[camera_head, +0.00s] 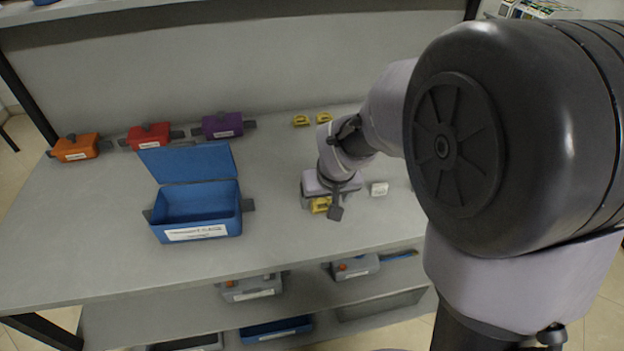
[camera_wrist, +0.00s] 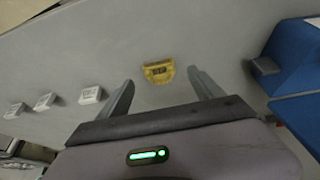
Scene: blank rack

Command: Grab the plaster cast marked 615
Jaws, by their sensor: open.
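A small yellow block (camera_wrist: 159,71) with dark marks lies on the bench in the wrist view, between the fingertips of my open gripper (camera_wrist: 160,80). Its marking is too blurred to read for sure. In the head view the same yellow block (camera_head: 320,204) shows partly hidden under my gripper (camera_head: 322,207). Three small white blocks with dark marks (camera_wrist: 90,95) (camera_wrist: 45,101) (camera_wrist: 15,110) lie to the left in the wrist view. One white block (camera_head: 379,188) shows right of my gripper in the head view. I cannot tell which piece reads 615.
An open blue box (camera_head: 203,222) with a raised lid stands left of my gripper. Orange (camera_head: 75,149), red (camera_head: 148,135) and purple (camera_head: 222,125) boxes stand at the back left. Two yellow pieces (camera_head: 300,121) (camera_head: 324,117) lie behind. Bench between box and gripper is clear.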

